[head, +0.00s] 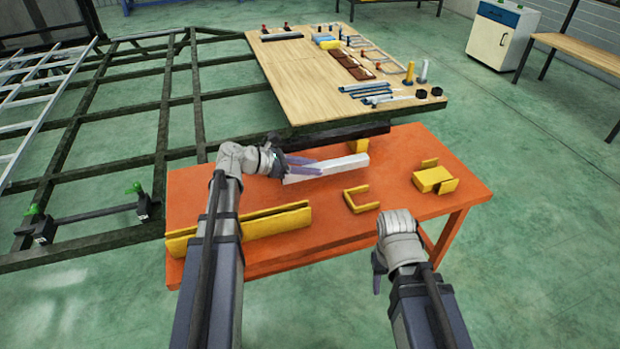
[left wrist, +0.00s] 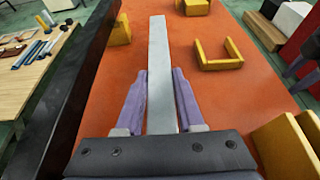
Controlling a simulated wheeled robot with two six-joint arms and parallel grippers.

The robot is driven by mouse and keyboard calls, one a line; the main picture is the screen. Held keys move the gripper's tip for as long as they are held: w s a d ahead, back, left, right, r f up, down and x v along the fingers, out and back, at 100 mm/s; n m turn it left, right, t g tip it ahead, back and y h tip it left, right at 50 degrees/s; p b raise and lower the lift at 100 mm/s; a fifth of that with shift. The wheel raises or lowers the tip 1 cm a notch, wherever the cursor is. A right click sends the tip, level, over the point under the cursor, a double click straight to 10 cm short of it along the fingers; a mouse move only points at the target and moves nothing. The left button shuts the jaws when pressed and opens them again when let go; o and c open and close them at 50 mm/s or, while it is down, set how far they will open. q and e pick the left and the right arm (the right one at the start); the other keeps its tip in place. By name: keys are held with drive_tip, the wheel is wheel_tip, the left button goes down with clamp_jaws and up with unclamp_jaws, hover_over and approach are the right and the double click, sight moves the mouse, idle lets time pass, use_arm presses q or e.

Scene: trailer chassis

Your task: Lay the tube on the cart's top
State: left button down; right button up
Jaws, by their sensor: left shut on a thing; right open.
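The tube is a pale grey square bar (head: 340,166) over the far side of the orange cart top (head: 330,222). My left gripper (head: 306,168) is shut on the tube near its left end. In the left wrist view the tube (left wrist: 159,75) runs forward between the purple fingers of my left gripper (left wrist: 160,95). I cannot tell whether the tube touches the cart top (left wrist: 215,100). My right gripper (head: 378,272) is open and empty at the cart's front edge, with its fingers partly hidden by the wrist.
On the cart are a long yellow channel (head: 270,222), a yellow U-shaped bracket (head: 361,199), a yellow block (head: 359,146) and a yellow bracket (head: 433,180). Behind stand a wooden board with tools (head: 290,85) and the dark chassis frame (head: 160,130). The cart's middle has free room.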

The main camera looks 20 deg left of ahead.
use_arm(q)
wheel_tip(320, 180, down, 3)
drive_tip(key=shift+f+b, duration=0.1)
drive_tip(key=shift+b, duration=1.05)
drive_tip(key=c, duration=0.5)
unclamp_jaws()
